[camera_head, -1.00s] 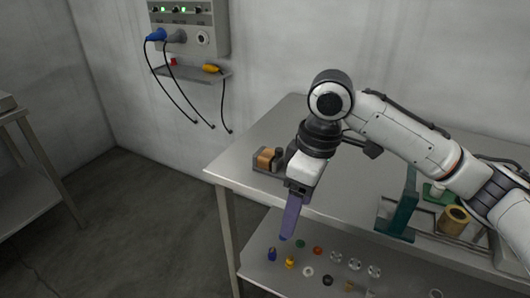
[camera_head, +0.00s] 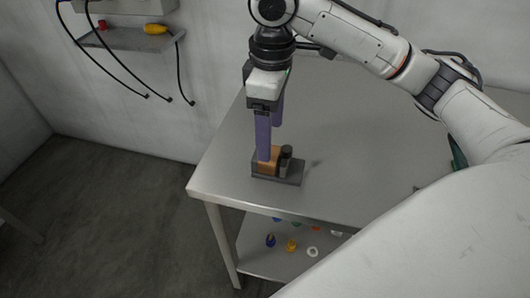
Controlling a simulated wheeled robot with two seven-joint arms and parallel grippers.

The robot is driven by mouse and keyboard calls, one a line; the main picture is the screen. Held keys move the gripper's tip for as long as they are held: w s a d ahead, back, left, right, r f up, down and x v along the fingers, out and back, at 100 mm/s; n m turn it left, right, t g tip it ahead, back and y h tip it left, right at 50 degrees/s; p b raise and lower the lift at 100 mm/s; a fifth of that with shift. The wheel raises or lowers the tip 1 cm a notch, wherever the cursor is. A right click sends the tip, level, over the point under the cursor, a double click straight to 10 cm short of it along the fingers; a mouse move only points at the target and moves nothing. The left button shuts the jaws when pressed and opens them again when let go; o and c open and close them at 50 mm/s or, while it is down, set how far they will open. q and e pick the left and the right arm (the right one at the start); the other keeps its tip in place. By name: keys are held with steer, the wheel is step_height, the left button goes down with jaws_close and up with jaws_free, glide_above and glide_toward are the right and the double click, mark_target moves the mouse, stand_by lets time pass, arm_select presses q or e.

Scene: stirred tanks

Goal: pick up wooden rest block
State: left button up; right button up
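The wooden rest block (camera_head: 266,167) is an orange-brown block in a dark grey holder (camera_head: 290,181) near the left front corner of the metal table. My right gripper (camera_head: 268,145), with purple fingers, points down over the holder. Its fingers are apart, and the nearer fingertip overlaps the block in the picture. I cannot tell whether the fingers touch the block. My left gripper is not in view.
A black cylinder (camera_head: 285,160) stands beside the block in the holder. The table top (camera_head: 345,140) is clear around it. A lower shelf (camera_head: 262,262) holds several small coloured parts. A wall shelf (camera_head: 130,38) with hanging cables is at the upper left.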

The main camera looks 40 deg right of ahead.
mark_target(271, 168)
step_height(271, 168, down, 7)
steer(key=shift+r, duration=0.15)
steer(key=c, duration=1.1)
